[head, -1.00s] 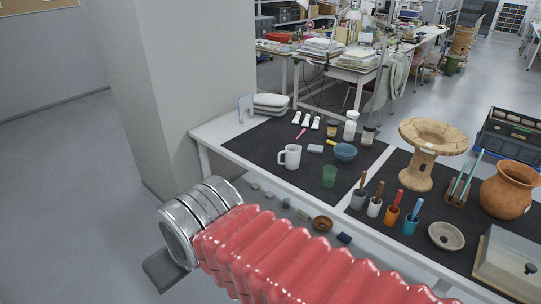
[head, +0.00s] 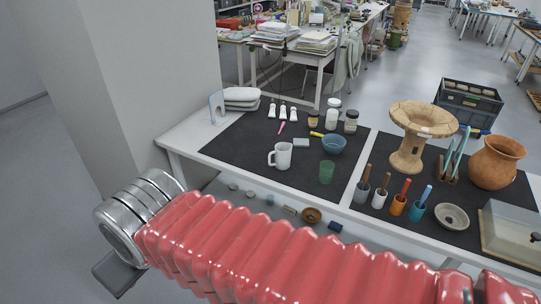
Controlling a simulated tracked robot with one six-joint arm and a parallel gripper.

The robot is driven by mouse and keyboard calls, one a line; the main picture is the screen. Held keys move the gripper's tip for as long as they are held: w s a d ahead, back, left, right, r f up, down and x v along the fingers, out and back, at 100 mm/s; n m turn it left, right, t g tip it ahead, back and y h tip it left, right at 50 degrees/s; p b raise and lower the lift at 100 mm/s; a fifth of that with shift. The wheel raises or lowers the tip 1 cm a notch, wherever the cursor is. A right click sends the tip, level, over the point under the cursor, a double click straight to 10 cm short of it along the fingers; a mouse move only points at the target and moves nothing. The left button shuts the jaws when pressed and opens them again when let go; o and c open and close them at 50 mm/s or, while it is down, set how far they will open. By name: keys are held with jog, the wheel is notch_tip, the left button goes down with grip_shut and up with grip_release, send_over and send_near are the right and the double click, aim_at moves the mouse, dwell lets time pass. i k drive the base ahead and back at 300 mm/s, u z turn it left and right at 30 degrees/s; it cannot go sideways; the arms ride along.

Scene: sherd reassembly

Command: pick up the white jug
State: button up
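The white jug (head: 281,156) stands upright on the dark mat (head: 236,152) on the left part of the table, its handle toward the left. Nothing holds it. My red ribbed arm crosses the bottom of the head view, in front of the table's front edge and apart from the jug. My gripper's fingers are not visible.
A green cup (head: 326,172) and a blue bowl (head: 334,144) stand right of the jug, with a small pale block (head: 301,142) close behind. White tubes, jars and bottles stand farther back. Tool cups, a clay stand (head: 410,135) and a terracotta pot (head: 496,163) are to the right.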

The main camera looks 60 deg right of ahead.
aim_at(283, 150)
jog(key=z, duration=0.3)
jog(key=i, duration=0.7)
jog(key=z, duration=0.95)
jog(key=i, duration=0.75)
jog(key=z, duration=0.55)
